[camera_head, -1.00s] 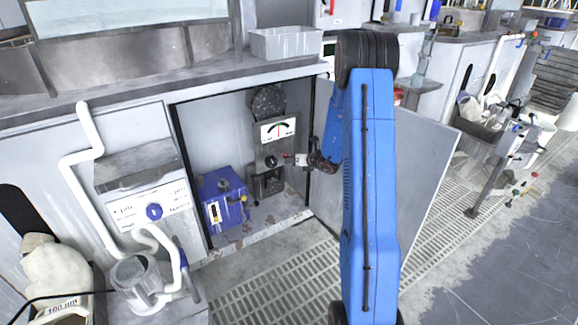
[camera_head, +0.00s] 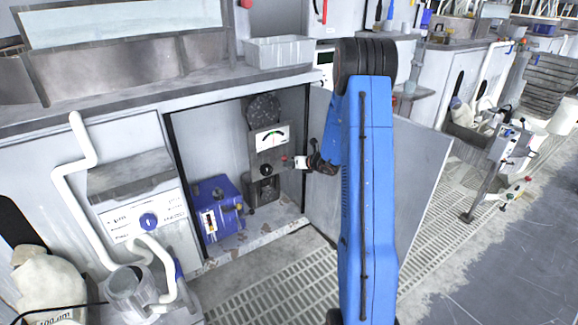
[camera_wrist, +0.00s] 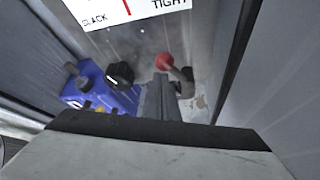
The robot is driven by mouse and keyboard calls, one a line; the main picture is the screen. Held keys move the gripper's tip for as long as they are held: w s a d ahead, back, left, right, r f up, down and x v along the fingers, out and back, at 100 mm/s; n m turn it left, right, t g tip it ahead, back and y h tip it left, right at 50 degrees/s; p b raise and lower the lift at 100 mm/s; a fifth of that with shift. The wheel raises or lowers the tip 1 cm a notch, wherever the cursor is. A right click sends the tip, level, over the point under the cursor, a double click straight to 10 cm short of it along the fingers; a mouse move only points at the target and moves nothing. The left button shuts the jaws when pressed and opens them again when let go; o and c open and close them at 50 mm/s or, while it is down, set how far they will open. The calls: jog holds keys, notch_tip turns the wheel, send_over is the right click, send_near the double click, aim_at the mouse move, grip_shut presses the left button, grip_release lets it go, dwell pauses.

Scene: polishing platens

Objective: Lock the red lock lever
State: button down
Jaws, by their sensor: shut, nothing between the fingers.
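The lock lever has a red round knob (camera_wrist: 164,62) on a short dark arm, seen in the wrist view just beyond my fingertips. In the head view the red knob (camera_head: 285,158) is a small spot on the panel's right side. My gripper (camera_wrist: 160,84) is shut and empty, its fingers pointing at the lever from the front. The fingertips look close to the lever, but I cannot tell whether they touch it. In the head view my gripper (camera_head: 297,162) is in front of the open cabinet, right of the panel. The fingers hide part of the lever.
A black knob (camera_wrist: 120,74) is left of the lever. A white slack/tight gauge (camera_head: 271,138) is above. A blue box (camera_head: 217,207) stands on the cabinet floor at left. The open cabinet door (camera_head: 415,180) is close on the right.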

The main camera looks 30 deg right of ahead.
jog(key=shift+r, duration=0.85)
notch_tip(320, 180, up, 10)
jog(key=shift+f, duration=0.15)
dwell(0.6)
jog(key=shift+s, duration=0.1)
dwell(0.4)
